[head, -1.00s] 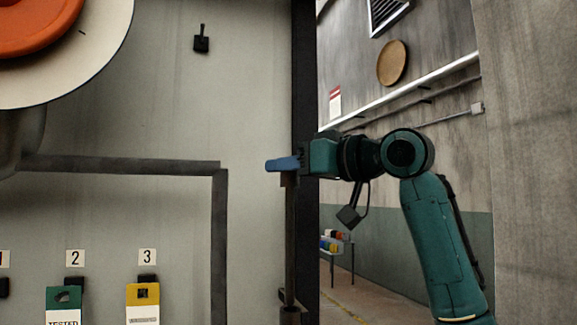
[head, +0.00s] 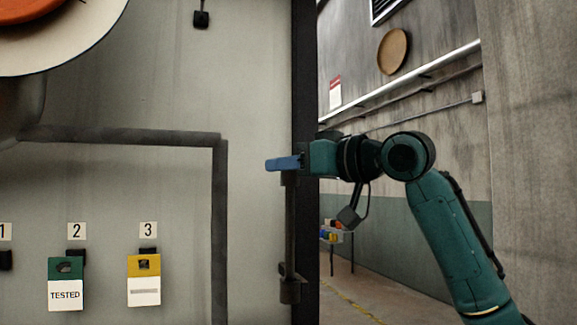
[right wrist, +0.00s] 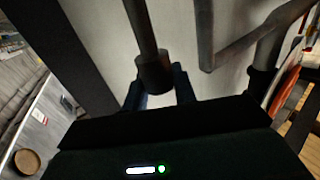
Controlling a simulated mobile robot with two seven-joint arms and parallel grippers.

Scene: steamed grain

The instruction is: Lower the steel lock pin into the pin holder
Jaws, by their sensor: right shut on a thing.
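The steel lock pin (head: 290,215) is a dark upright rod with a thicker head. My right gripper (head: 284,163), with blue fingers, is shut around the head at the top of the pin. In the right wrist view the thick head (right wrist: 154,74) sits between the blue fingertips, with the rod running to the top edge. The pin holder (head: 290,291) is a small dark socket on the grey panel below my gripper. The pin's lower end meets the holder in the picture; I cannot tell how deep it sits. My left gripper is not in view.
A dark bent bar (head: 219,230) stands out left of the pin. Tags, green (head: 66,270) and yellow (head: 144,268), hang under numbers 2 and 3. An orange disc on a white plate (head: 90,35) is upper left. Right of the dark panel edge (head: 304,100) is open room.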

